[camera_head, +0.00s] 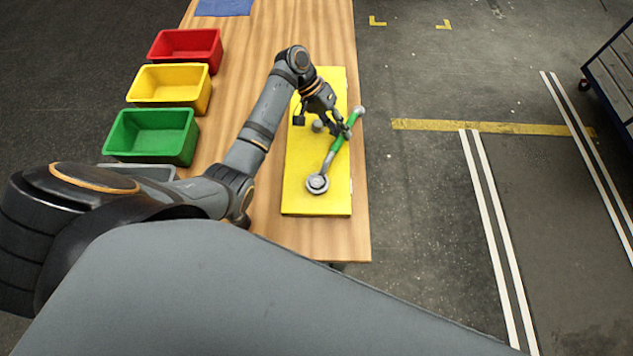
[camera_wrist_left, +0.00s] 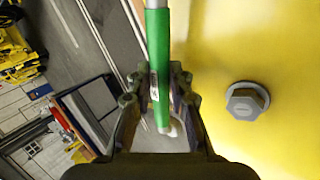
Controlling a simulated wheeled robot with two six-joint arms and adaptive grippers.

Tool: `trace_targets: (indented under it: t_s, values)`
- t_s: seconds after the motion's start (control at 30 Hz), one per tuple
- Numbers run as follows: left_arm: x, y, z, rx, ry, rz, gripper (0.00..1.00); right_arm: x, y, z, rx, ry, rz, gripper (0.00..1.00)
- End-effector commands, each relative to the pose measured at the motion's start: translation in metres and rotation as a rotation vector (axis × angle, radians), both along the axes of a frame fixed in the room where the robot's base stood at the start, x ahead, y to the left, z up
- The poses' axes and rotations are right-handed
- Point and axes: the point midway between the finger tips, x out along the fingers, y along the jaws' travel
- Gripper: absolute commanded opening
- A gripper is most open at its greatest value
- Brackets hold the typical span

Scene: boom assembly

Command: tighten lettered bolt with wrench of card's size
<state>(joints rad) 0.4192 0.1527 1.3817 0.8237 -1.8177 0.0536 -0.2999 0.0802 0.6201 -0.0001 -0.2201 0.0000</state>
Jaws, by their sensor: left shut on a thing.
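A yellow plate (camera_head: 301,186) lies on the wooden table. A wrench with a green grip (camera_head: 338,144) lies across its right side, its ring end (camera_head: 317,183) over the plate's near part, seemingly around a bolt, though I cannot tell surely. My left gripper (camera_head: 345,130) is shut on the wrench's green grip; the grip (camera_wrist_left: 158,70) runs between the fingers in the left wrist view. A grey hex bolt (camera_wrist_left: 246,101) stands on the plate beside the gripper, also visible in the head view (camera_head: 318,126). No letter or card is readable. My right gripper is not in view.
Red (camera_head: 186,45), yellow (camera_head: 169,85) and green (camera_head: 152,136) bins stand along the table's left side. A blue cloth (camera_head: 224,7) lies at the far end. The floor right of the table is open, with a cart (camera_head: 615,75) at the far right.

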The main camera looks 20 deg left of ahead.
Motion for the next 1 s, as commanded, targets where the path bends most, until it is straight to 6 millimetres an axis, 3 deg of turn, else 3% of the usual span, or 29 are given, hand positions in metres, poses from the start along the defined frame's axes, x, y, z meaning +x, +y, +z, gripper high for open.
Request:
trace_targets:
  t_s: [1.0]
  values:
    - [-0.001,-0.017,0.002,-0.007,-0.002,-0.097,0.00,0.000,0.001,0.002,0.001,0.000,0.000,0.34]
